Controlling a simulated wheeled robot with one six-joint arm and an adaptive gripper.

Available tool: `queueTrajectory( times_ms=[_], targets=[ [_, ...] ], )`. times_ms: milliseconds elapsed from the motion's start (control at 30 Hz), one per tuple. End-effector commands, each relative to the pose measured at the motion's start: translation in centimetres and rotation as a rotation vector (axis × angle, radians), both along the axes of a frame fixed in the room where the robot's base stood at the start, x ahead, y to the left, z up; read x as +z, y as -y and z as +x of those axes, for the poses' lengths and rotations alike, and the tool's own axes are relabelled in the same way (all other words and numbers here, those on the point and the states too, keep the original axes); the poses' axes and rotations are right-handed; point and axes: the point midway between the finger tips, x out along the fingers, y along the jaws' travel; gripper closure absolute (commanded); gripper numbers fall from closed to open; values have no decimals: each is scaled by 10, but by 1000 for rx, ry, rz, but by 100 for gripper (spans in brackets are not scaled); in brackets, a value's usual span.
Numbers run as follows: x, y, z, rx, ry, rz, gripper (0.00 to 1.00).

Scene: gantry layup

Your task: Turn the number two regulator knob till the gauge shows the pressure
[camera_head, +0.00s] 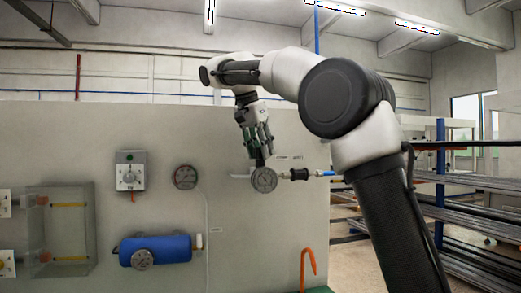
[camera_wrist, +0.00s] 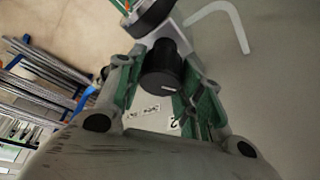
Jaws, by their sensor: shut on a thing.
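The black regulator knob (camera_wrist: 163,72) sits between my gripper's fingers in the wrist view, and my gripper (camera_wrist: 160,78) is shut on it. A small label with a "2" (camera_wrist: 174,123) is on the panel beside it. In the head view my gripper (camera_head: 261,157) points down onto the regulator, and its fingers hide the knob. The round gauge (camera_head: 264,180) faces out just below the fingertips; its needle is too small to read. In the wrist view the gauge (camera_wrist: 148,16) shows only edge-on, cut off at the top.
The regulator is on a grey panel (camera_head: 240,235). A black fitting (camera_head: 293,174) with a blue-ended line is on its right. Another gauge (camera_head: 185,176), a switch box (camera_head: 130,171), a blue cylinder (camera_head: 155,250) and an orange hook (camera_head: 308,265) are nearby. Racks (camera_head: 470,215) stand at right.

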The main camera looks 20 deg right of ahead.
Motion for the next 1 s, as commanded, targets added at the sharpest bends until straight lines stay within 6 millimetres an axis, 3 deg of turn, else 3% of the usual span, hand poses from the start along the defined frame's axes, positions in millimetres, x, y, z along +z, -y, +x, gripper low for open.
queueTrajectory(
  times_ms=[400,433,533,567,867,1000],
  targets=[
    [0,0,0,-6,1,1,87],
    [0,0,0,-6,1,1,62],
    [0,0,0,-6,1,1,43],
    [0,0,0,-6,1,1,42],
    [1,-1,0,-6,0,0,42],
    [13,-5,-2,-5,2,0,42]
  ],
)
